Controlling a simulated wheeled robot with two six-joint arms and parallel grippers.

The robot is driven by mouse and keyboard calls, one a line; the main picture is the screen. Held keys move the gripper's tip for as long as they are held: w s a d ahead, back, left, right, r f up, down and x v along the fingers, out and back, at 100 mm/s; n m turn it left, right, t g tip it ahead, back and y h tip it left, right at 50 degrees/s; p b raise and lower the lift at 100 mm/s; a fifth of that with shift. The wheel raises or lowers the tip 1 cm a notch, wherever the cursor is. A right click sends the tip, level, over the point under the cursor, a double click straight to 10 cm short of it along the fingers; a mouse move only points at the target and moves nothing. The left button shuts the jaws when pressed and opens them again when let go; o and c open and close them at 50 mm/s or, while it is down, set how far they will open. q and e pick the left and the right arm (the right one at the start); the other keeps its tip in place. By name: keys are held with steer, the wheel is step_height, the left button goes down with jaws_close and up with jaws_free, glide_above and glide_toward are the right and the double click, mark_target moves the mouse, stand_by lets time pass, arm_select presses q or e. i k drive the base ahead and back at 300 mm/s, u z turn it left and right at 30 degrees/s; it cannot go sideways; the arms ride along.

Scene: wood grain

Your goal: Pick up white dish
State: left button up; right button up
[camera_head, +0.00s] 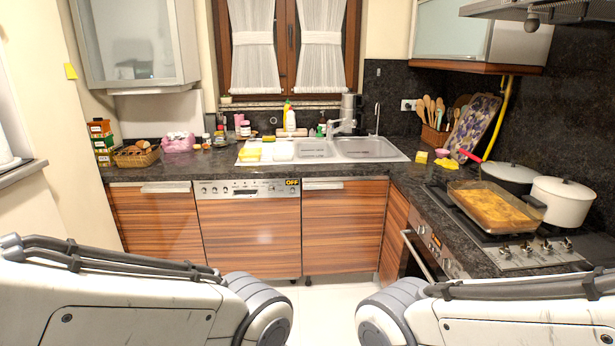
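A small white object (281,151), which may be the white dish, lies on the ribbed drainboard left of the sink bowls. It is too small to tell for sure. A white lidded pot (560,203) stands on the stove at the right. My two arms cross the bottom of the view from the left and right edges. Neither gripper shows in the head view, and neither arm reaches the counter in the picture.
A yellow sponge (249,154) lies beside the white object. The steel sink (312,149) is set in the dark counter. A glass baking dish (492,208) with yellow-brown food and a dark pot (510,176) are on the stove. Clear floor (322,298) shows between my arms.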

mark_target(279, 152)
steer(key=u, duration=0.45)
steer(key=i, duration=1.9)
steer(key=u, duration=0.35)
steer(key=i, duration=2.3)
steer(key=z, duration=0.1)
